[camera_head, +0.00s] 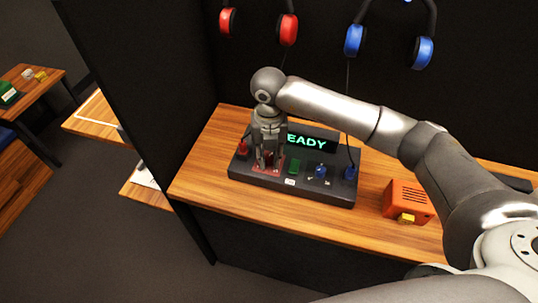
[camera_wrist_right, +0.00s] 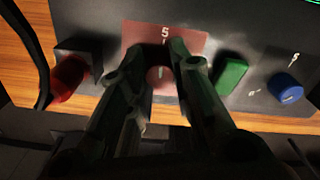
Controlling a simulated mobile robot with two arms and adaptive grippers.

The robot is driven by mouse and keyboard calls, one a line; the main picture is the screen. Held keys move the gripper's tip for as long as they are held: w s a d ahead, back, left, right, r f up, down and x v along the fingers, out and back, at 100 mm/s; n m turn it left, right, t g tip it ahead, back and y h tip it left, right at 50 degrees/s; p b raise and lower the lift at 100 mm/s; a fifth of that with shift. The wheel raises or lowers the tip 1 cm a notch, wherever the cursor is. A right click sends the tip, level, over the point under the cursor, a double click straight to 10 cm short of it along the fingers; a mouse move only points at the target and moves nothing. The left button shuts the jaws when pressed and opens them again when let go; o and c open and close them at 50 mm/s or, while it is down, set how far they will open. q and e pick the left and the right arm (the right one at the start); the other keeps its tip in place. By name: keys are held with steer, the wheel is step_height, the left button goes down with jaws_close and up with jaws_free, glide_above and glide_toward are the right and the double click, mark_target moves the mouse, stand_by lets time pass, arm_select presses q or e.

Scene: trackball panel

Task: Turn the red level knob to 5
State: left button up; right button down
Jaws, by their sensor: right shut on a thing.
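The red level knob (camera_wrist_right: 160,80) sits on a reddish plate (camera_wrist_right: 138,37) marked with a 5 at its edge. The plate also shows in the head view (camera_head: 268,170), at the left part of the dark panel (camera_head: 340,191). My right gripper (camera_head: 267,164) points down over the plate. In the wrist view, its two fingers (camera_wrist_right: 170,62) are shut on the red knob, one on each side. The fingers hide much of the knob, so its exact pointing direction is hard to tell. My left gripper is in neither view.
The panel has a green button (camera_head: 295,166), a blue knob (camera_head: 321,170), red plug (camera_head: 242,148), blue plug (camera_head: 351,173) and a display (camera_head: 312,142) partly covered, reading "EADY". An orange box (camera_head: 408,201) stands right on the wooden table (camera_head: 205,172). Headphones hang behind.

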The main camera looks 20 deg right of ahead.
mark_target(269, 158)
steer(key=shift+m, duration=0.5)
steer(key=c, duration=1.3)
jaws_free()
steer(key=shift+o, duration=0.2)
step_height(269, 158, up, 12)
steer(key=shift+s, duration=0.1)
